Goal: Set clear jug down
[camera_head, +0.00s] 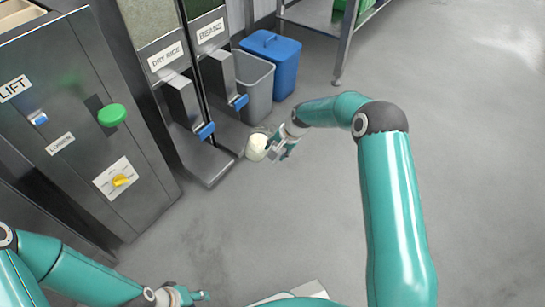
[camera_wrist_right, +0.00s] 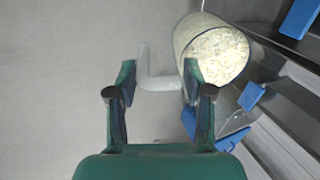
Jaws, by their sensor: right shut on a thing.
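The clear jug (camera_head: 248,152) is in front of the beans dispenser in the head view, with pale rice inside. In the right wrist view the jug (camera_wrist_right: 181,40) shows at upper right, its open mouth toward the camera and the rice (camera_wrist_right: 214,55) visible in it. Its handle (camera_wrist_right: 152,77) lies between the fingers of my right gripper (camera_wrist_right: 158,88), which is shut on it. My right gripper (camera_head: 284,149) is just right of the jug in the head view. My left gripper (camera_head: 190,297) is empty at the bottom edge, its opening unclear. The jug's underside is hidden.
The dry rice dispenser (camera_head: 183,100) and beans dispenser (camera_head: 222,80) have blue levers. A grey bin (camera_head: 252,85) and a blue lidded bin (camera_head: 272,60) stand behind. The lift panel (camera_head: 70,110) is at left. Grey floor (camera_head: 460,130) is open at right.

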